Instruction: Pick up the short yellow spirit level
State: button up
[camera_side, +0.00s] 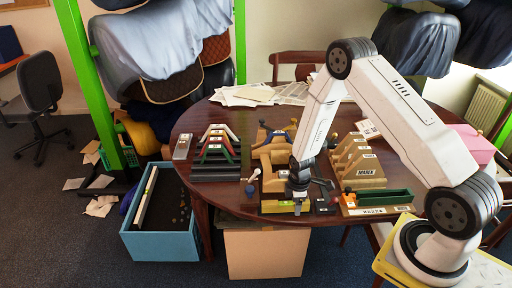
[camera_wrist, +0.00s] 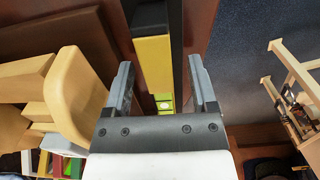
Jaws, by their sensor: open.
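The short yellow spirit level (camera_wrist: 153,62) has a black end cap and a yellow-green vial, and it lies lengthwise between my fingers in the wrist view. My gripper (camera_wrist: 161,72) is open, with one finger on each side of the level and a visible gap to both. In the side view my gripper (camera_side: 298,204) points down at the front edge of the table, over a yellow bar (camera_side: 272,207) that looks like the level. The near end of the level is hidden by my gripper body in the wrist view. Its height below my fingertips is hard to tell.
A wooden form (camera_wrist: 78,100) stands close to my left finger in the wrist view. The table edge and dark floor (camera_wrist: 245,60) lie to the right. Labelled wooden forms (camera_side: 360,165), a green tray (camera_side: 390,197) and a rack of coloured arches (camera_side: 215,168) share the table (camera_side: 232,118).

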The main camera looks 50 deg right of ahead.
grip_shut()
jog(key=shift+r, duration=0.1)
dwell(0.3)
jog(key=shift+r, duration=1.05)
jog(key=s+a+r, duration=0.3)
jog(key=s+r, duration=0.7)
jog(key=s, duration=0.3)
jog(key=shift+s+a+r, duration=0.15)
jog(key=shift+s+r, duration=0.15)
jog(key=shift+r, duration=0.05)
